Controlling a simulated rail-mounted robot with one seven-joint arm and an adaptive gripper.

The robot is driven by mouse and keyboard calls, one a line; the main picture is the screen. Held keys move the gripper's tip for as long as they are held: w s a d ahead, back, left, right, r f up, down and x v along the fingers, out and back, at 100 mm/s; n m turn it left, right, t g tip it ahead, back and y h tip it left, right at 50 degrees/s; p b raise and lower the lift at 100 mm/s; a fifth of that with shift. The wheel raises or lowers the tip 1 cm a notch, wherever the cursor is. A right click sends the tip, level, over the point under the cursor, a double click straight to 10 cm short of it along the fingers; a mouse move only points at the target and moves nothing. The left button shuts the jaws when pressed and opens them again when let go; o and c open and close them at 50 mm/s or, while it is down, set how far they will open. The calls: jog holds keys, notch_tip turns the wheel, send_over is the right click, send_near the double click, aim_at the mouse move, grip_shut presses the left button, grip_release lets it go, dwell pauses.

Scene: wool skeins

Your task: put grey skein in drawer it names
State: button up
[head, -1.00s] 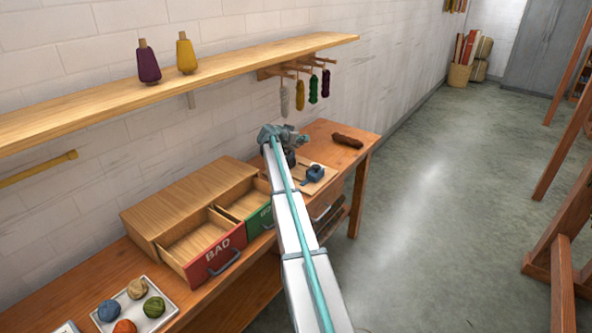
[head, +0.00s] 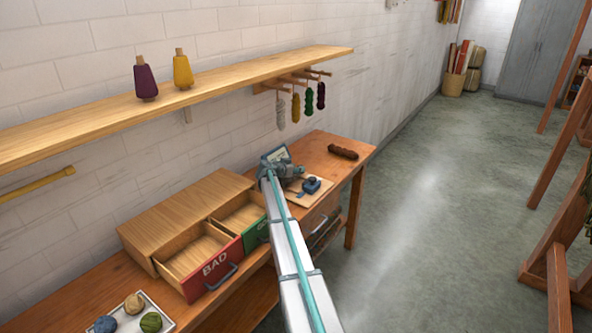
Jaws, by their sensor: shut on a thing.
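A pale grey skein (head: 281,112) hangs from the leftmost peg under the wall shelf. My gripper (head: 288,169) is low over the workbench, below the hanging skeins and apart from the grey one. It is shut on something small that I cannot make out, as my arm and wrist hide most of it. The red drawer marked BAD (head: 216,264) is open and looks empty. The green drawer (head: 256,233) beside it is also open; my arm covers part of its front, so its label is unreadable.
A blue device (head: 311,185) sits on a wooden board (head: 300,201) just right of my gripper. A brown skein (head: 343,152) lies at the bench's far end. Mustard (head: 295,107), green (head: 309,101) and dark red (head: 321,95) skeins hang nearby. A yarn-ball tray (head: 163,311) is front left.

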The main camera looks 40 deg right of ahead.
jog(key=o, duration=1.2)
jog(key=shift+o, duration=0.2)
jog(key=shift+p, duration=1.05)
jog(key=shift+o, duration=0.5)
jog(key=b+v, duration=0.2)
jog(key=v, duration=0.1)
jog(key=b+v, duration=0.1)
jog(key=v, duration=0.2)
jog(key=shift+s+a+f+b, duration=0.1)
jog(key=shift+s+a+b, duration=0.15)
jog(key=shift+a+b, duration=0.1)
jog(key=shift+a+r, duration=0.3)
